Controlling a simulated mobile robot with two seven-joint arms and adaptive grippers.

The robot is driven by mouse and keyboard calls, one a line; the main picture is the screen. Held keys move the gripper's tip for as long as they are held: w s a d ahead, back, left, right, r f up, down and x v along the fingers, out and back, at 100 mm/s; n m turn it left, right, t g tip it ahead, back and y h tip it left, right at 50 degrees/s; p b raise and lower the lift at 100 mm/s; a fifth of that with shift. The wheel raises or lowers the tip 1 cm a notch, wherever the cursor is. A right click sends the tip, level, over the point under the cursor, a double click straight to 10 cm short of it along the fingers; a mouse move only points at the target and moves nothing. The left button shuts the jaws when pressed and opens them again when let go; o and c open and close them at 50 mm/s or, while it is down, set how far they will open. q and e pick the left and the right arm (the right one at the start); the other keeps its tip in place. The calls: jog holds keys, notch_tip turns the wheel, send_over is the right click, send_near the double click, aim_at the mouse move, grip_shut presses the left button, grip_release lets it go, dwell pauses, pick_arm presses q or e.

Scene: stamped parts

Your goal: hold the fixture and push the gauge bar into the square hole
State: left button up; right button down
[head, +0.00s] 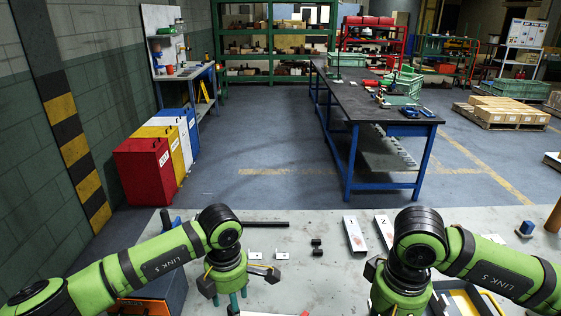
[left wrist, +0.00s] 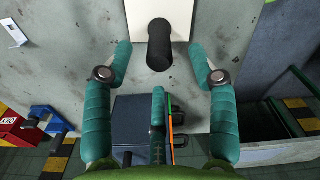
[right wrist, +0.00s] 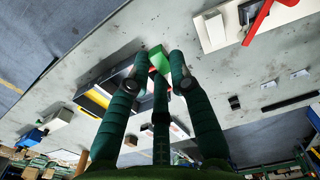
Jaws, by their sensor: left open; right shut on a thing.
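A pale block, likely the fixture, is at the top of the left wrist view (left wrist: 185,18) with a black round handle (left wrist: 160,45) standing up from it. My left gripper (left wrist: 160,55) is open, its fingers on either side of the handle and apart from it. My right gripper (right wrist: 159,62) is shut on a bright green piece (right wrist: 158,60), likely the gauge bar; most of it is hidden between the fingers. In the head view both grippers are mostly cut off at the lower edge. I cannot make out the square hole.
The grey worktable (head: 290,225) carries a dark bar (head: 262,224), small pale brackets (head: 283,252), black parts (head: 317,247) and two long pale channels (head: 355,234). A yellow-and-black tray (right wrist: 95,100) lies left of my right gripper in its wrist view. A blue-grey box (left wrist: 130,120) is below my left gripper.

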pick_arm(q)
jog(key=shift+f+b, duration=1.4)
jog(key=shift+f, duration=1.7)
pick_arm(e)
jog(key=shift+f, duration=1.7)
pick_arm(q)
grip_shut()
